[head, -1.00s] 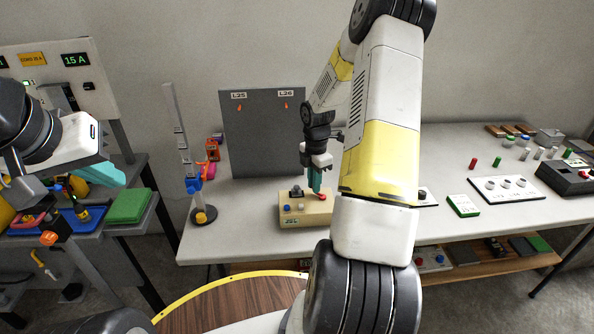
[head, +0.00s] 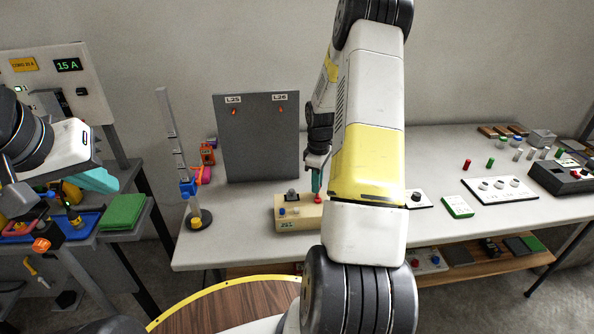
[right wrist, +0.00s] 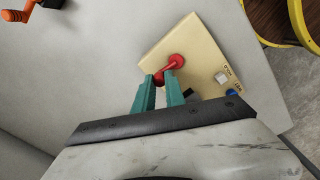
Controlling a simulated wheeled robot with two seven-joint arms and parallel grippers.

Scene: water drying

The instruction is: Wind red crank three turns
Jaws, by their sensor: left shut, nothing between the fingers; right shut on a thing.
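The red crank (right wrist: 176,62) sits on top of a cream box (head: 284,222) on the white table. In the right wrist view the cream box (right wrist: 205,45) also bears a white and a blue button with printed labels. My right gripper (right wrist: 161,80) points down at the box and is shut on the crank's red handle between its teal fingers. In the head view my right gripper (head: 317,188) stands over the box's right end, and the crank (head: 318,199) is mostly hidden there. My left gripper (head: 98,180), with teal fingers, is shut and empty at the far left, away from the box.
A grey panel (head: 257,140) stands behind the box.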

